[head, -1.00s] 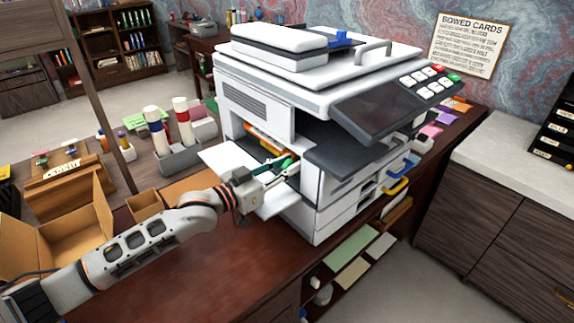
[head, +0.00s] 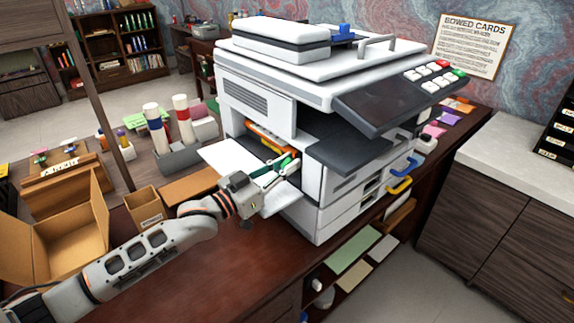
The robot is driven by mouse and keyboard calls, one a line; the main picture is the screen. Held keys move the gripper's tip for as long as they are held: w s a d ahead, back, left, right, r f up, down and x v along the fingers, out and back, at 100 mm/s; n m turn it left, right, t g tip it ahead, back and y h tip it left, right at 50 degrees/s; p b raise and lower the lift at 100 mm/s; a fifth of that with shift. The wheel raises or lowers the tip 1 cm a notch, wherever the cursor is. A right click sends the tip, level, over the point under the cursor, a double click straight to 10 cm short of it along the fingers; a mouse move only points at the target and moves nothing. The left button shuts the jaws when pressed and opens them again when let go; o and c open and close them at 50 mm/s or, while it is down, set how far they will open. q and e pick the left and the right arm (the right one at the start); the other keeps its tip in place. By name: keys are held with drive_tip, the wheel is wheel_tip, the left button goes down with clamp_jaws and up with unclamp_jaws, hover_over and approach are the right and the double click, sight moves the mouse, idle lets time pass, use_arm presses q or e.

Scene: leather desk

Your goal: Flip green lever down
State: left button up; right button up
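The green lever (head: 285,161) shows inside the open side of the white printer (head: 255,103), below an orange part (head: 268,139). My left gripper (head: 279,172) reaches into this opening from the left, and its fingers are right at the green lever. The fingers overlap the lever in the picture, so I cannot tell whether they touch it or how far apart they are. The lower end of the lever is partly hidden by the gripper. My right gripper is not in view.
A white side panel (head: 228,158) stands folded out from the printer beside my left wrist. An open cardboard box (head: 75,235) and a smaller box (head: 145,207) stand on the desk at the left. The dark red desk top (head: 215,270) in front is clear.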

use_arm(q)
drive_tip(key=shift+o, duration=1.2)
drive_tip(key=shift+a, duration=0.1)
drive_tip(key=shift+s+a+f, duration=0.1)
drive_tip(key=shift+s+a, duration=0.15)
drive_tip(key=shift+s, duration=0.05)
drive_tip(key=v, duration=1.1)
drive_tip(key=shift+s, duration=0.1)
